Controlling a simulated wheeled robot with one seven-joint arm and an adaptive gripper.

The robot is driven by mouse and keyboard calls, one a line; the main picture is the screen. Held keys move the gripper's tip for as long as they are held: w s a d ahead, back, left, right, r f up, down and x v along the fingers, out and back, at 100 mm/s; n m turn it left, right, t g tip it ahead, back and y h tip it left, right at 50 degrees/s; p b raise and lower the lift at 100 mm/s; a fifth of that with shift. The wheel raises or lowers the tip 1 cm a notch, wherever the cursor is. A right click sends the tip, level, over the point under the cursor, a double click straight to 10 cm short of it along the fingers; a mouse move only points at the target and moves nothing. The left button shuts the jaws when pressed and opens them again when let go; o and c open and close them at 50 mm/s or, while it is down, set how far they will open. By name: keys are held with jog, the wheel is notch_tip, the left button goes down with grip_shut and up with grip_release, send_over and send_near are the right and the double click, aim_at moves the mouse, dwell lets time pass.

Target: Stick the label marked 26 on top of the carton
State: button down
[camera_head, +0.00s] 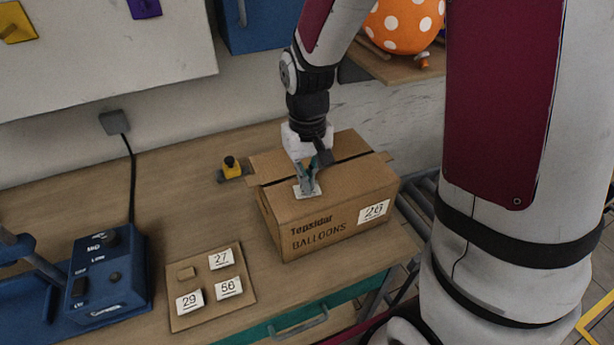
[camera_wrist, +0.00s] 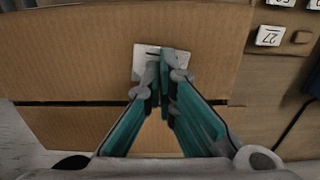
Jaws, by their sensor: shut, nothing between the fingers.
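The brown carton (camera_head: 325,195) stands closed on the table, with "BALLOONS" and a label marked 26 (camera_head: 374,210) on its front side. A white label (camera_head: 307,190) lies on the carton's top, near its left end; it also shows in the wrist view (camera_wrist: 145,62). Its print is mostly hidden by my fingers, so I cannot read its number. My gripper (camera_head: 308,184) points down over this label with its fingertips at it. In the wrist view my gripper (camera_wrist: 161,64) has its fingertips together with nothing between them.
A cardboard plate (camera_head: 240,283) left of the carton holds labels marked 27 (camera_head: 221,259), 29 (camera_head: 189,302) and 56 (camera_head: 228,288), plus a bare block (camera_head: 186,273). A blue control box (camera_head: 108,278) stands farther left. A yellow and black button (camera_head: 231,167) sits behind the carton's left end.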

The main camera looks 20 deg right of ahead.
jog(key=shift+f, duration=0.55)
dwell(1.2)
jog(key=shift+r+p, duration=1.8)
jog(key=shift+r, duration=1.8)
jog(key=s+r+t, duration=0.5)
jog(key=s+r, duration=1.2)
jog(key=s, duration=0.1)
jog(key=shift+r+t+b, duration=0.2)
jog(key=shift+t+b, duration=0.1)
jog(key=shift+b, duration=0.05)
